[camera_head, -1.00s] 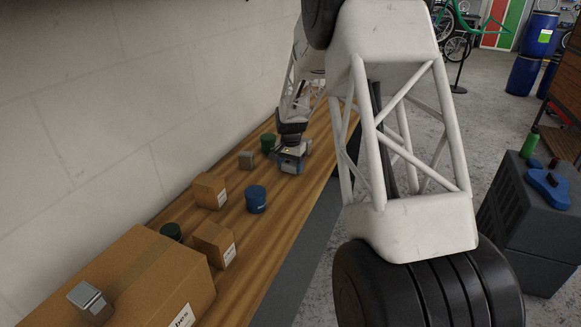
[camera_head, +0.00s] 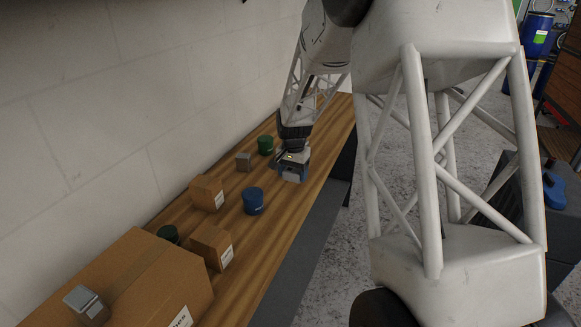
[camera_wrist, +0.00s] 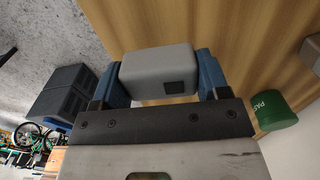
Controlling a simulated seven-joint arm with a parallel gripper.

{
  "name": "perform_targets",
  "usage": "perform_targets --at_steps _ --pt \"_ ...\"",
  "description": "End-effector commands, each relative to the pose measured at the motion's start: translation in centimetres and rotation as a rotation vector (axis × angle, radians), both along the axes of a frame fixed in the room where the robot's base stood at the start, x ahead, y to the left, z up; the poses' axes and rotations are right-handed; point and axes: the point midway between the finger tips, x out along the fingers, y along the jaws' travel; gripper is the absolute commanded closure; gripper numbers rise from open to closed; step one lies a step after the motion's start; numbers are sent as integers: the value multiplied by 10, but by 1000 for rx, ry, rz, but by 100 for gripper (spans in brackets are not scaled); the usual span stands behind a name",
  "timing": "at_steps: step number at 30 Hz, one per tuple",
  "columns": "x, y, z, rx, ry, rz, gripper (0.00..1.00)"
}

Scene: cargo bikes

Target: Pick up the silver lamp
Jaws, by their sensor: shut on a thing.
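My gripper (camera_head: 291,174) is at the far part of the wooden bench, its blue fingers low over the top. In the wrist view it is shut on a grey-silver rounded block with a dark square on one face, the silver lamp (camera_wrist: 150,72), one finger on each side. I cannot tell whether the lamp touches the bench. In the head view my gripper mostly hides it. Similar silver blocks stand elsewhere: one (camera_head: 243,161) left of my gripper, one (camera_head: 86,304) on the large carton.
A green can (camera_head: 265,145) stands close left of my gripper, and a blue can (camera_head: 253,201) nearer. Small cartons (camera_head: 207,192) and a large carton (camera_head: 150,268) line the wooden bench (camera_head: 285,225). The wall bounds the left. Bare bench lies along the right edge.

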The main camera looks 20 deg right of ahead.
Motion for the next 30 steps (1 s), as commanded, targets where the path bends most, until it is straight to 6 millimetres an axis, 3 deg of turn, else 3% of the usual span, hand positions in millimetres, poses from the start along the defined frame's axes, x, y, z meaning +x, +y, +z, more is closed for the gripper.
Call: perform_targets --at_steps 6,15,30 --pt "-30 6 4 -1 -2 0 56" --pt "-55 11 6 -1 -1 0 56" --pt "-61 13 6 0 0 0 56"
